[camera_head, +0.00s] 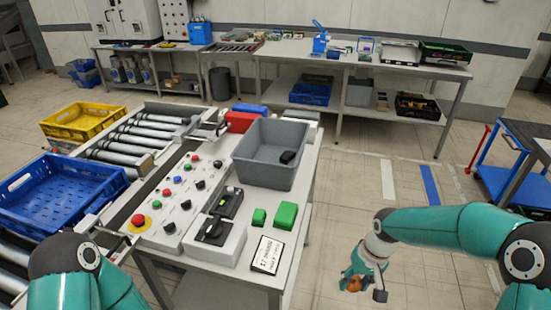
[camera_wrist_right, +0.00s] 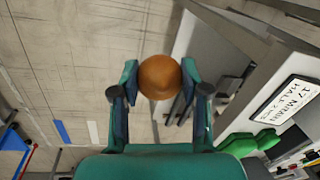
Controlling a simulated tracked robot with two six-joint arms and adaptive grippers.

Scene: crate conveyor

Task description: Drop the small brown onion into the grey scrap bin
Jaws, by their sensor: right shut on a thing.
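The small brown onion (camera_wrist_right: 160,77) is held between the two fingers of my right gripper (camera_wrist_right: 160,88), one finger on each side. In the head view, the onion (camera_head: 355,284) and my right gripper (camera_head: 364,286) are right of the table's front end, over the floor. A grey open bin (camera_head: 271,172) stands on the table, with a small black object inside. A dark round bin (camera_head: 220,84) stands on the floor at the back. I cannot tell for sure which is the scrap bin.
A button panel (camera_head: 173,205), green blocks (camera_head: 286,215) and a small sign (camera_head: 267,254) lie on the table between the arms. A blue crate (camera_head: 62,193) and a yellow crate (camera_head: 82,121) are at left. A blue cart (camera_head: 505,183) stands at right. Floor between is clear.

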